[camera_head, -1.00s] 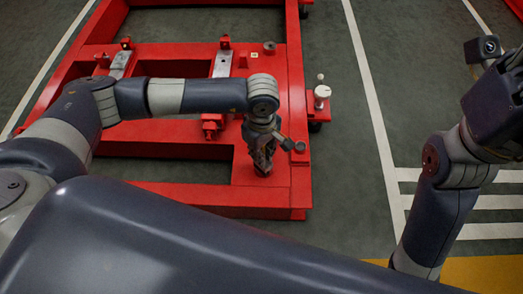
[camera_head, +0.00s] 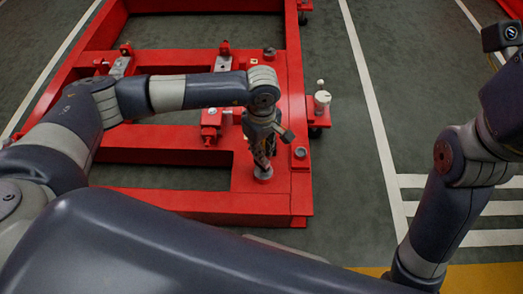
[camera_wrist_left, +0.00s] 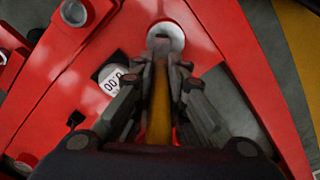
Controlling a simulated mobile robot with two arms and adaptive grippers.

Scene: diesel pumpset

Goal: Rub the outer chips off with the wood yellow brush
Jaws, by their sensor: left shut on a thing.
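My left gripper (camera_head: 263,168) points down over the near right corner of the red frame. In the left wrist view, its fingers (camera_wrist_left: 160,95) are shut on the yellow handle of the brush (camera_wrist_left: 159,110). The brush's far end reaches a pale round pad (camera_wrist_left: 178,37) on the frame; I cannot tell whether it touches. The pad also shows under the gripper in the head view (camera_head: 263,177). The bristles and any chips are too small or hidden to make out. My right arm is at the right edge, with its gripper out of view.
The red frame (camera_head: 215,198) has open gaps between its beams and raised metal blocks (camera_head: 223,63). A white cylinder (camera_head: 322,101) stands on a bracket at its right side. A label with digits (camera_wrist_left: 115,82) lies left of the fingers. Floor to the right is clear.

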